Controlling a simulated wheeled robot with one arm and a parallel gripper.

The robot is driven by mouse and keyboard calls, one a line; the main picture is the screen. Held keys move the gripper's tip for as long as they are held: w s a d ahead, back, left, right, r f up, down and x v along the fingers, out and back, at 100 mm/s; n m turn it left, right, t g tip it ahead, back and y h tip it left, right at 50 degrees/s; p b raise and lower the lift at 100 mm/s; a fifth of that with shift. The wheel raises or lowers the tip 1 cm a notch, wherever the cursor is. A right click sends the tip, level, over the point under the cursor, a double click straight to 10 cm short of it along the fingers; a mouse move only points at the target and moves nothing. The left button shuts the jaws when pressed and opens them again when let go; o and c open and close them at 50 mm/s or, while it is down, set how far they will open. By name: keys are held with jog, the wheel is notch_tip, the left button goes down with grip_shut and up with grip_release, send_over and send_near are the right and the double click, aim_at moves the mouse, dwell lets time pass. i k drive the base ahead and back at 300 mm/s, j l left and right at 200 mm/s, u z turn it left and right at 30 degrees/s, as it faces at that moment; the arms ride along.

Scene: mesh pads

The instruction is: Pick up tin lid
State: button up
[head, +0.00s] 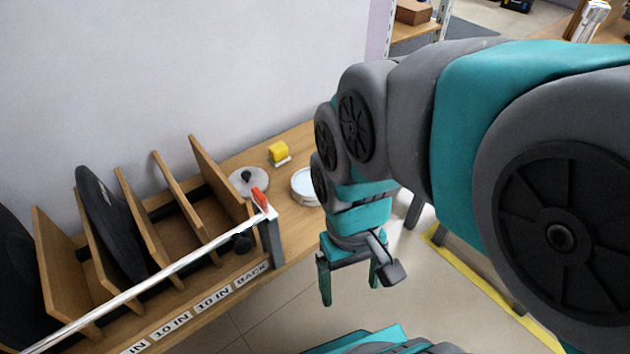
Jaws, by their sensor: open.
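A round white, shallow thing with a pale rim (305,187) lies on the wooden bench top near its right end; it looks like a tin or its lid, and I cannot tell which. My arm partly covers its right side. To its left lies a flat grey disc (241,186) with a dark knob at its middle, which could also be a lid. My gripper (350,287) is open, empty and pointing down. In the picture it appears over the floor to the right of the bench, apart from both round things.
A wooden rack (168,236) with upright dividers holds large dark discs at left. A pale rail (150,274) runs along its front, with an orange-red piece (260,198) at its right end. A yellow block (278,151) sits near the wall. Yellow tape (485,283) marks the floor.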

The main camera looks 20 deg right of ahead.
aim_at(244, 179)
jog(key=k+j+z, duration=0.15)
jog(key=z, duration=0.2)
jog(key=k+z, duration=0.35)
jog(key=k+j+z, duration=0.1)
jog(key=z, duration=0.25)
